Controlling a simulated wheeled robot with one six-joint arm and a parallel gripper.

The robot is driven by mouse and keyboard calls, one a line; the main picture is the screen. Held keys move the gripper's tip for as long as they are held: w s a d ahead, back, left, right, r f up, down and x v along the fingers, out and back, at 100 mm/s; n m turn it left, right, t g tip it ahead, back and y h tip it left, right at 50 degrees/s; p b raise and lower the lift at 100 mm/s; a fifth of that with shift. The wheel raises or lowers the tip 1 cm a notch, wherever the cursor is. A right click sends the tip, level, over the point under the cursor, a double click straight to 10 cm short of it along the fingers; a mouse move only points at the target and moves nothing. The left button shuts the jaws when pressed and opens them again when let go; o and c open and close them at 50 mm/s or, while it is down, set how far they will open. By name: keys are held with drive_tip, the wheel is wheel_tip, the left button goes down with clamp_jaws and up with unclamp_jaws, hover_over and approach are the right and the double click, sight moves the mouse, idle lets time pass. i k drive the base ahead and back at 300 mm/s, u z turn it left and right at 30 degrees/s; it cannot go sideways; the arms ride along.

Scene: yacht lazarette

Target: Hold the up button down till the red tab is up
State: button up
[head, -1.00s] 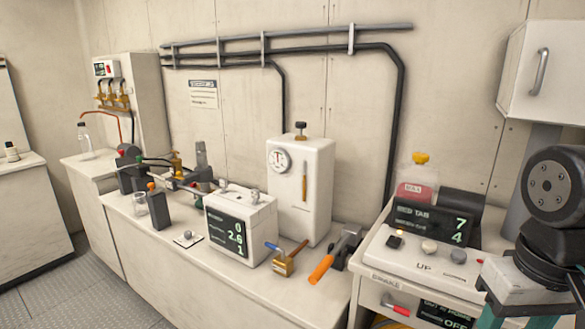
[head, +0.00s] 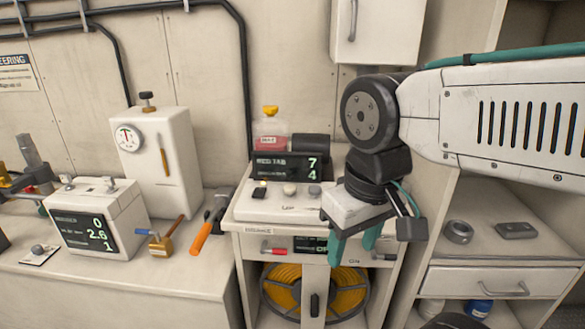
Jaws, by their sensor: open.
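The control box (head: 250,212) stands on a cabinet, with three buttons on its top: a black one (head: 260,190) at left, a pale up button (head: 290,189) in the middle and a grey one (head: 313,190) at right. The up label is too small to read now; it was legible earlier. A dark display (head: 284,167) behind them shows 7 above 4. I cannot make out a red tab itself. My gripper (head: 352,254) has teal fingers, apart and empty, pointing down. It hangs right of the buttons, in front of the box, touching none of them.
A red-handled lever (head: 273,251) is on the box's front, above a yellow hose reel (head: 283,287). A bottle with pink liquid (head: 271,130) stands behind the display. A hammer (head: 207,226) lies left. A wall cabinet (head: 377,32) hangs above; a shelf unit (head: 507,245) stands right.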

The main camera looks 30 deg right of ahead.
sight(290, 189)
drive_tip(key=k, duration=0.5)
drive_tip(key=z, duration=0.8)
drive_tip(key=i, duration=0.75)
drive_tip(key=u, duration=0.35)
